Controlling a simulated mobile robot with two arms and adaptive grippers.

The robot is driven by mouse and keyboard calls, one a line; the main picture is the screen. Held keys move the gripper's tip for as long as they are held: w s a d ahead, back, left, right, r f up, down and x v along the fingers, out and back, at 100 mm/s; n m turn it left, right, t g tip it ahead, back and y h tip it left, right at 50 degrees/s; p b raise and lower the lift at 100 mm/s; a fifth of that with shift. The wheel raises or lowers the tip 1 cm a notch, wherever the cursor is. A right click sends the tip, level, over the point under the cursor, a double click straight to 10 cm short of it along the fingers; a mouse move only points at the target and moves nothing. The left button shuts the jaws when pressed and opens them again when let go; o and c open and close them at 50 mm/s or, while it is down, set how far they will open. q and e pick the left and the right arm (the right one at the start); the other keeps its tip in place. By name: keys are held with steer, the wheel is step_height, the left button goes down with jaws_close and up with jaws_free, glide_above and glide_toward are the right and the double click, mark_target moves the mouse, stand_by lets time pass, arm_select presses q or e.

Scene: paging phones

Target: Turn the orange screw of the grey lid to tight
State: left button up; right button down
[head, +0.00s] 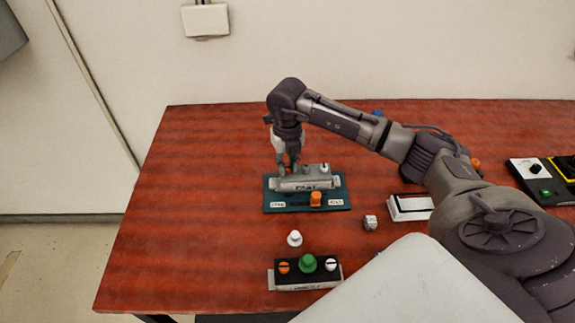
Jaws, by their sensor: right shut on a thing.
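The grey lid (309,184) is a long grey block with a dark label, lying on a teal board (277,206). An orange block-like piece (316,199) stands at its front edge, right of centre. Two small pale knobs, a left one (306,170) and a right one (325,168), stand along its back. My right gripper (287,169) points down at the left end of the lid, its fingers closed there. The small part between the fingers is hidden, so I cannot tell its colour. My left gripper is out of view.
A white tray (409,208) lies right, a black panel (535,180) farther right. The left of the red table (180,200) is clear.

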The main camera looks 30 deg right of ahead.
mark_target(287, 168)
steer(key=shift+m, duration=0.5)
steer(key=c, duration=1)
jaws_free()
steer(key=shift+r, duration=0.15)
step_height(287, 168, up, 12)
steer(key=shift+f, duration=0.1)
steer(key=shift+f, duration=0.1)
